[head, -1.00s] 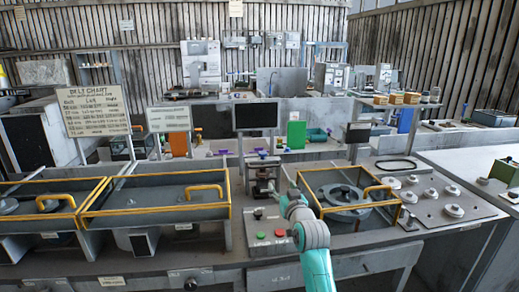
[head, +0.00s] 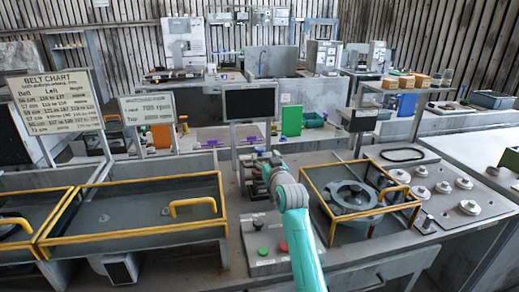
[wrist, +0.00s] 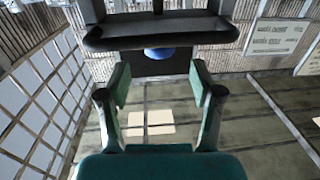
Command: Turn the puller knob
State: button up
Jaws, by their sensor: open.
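A dark grey clamp-like fixture (head: 250,176) stands on the bench in the head view, just behind the end of my arm, which covers part of it. I cannot clearly make out the puller knob there. In the wrist view my gripper (wrist: 160,78) is open, with nothing between its two green fingers. Beyond the fingertips a dark bar-shaped part (wrist: 160,33) crosses the view. A rounded blue piece (wrist: 165,53) shows just below it; I cannot tell whether it is the puller knob. My fingers look apart from both.
A yellow-edged frame around a grey round housing (head: 352,194) stands right of my arm. A yellow-edged tray (head: 150,190) is on the left. A panel with green and red buttons (head: 262,252) lies in front. A dark screen (head: 250,107) stands behind the fixture.

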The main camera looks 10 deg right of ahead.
aim_at(261, 151)
jog(key=shift+w+a, duration=0.15)
jog(key=shift+w, duration=1.55)
jog(key=shift+w+a, duration=0.1)
jog(key=shift+w, duration=1.55)
jog(key=shift+c, duration=0.2)
jog(key=c, duration=1.1)
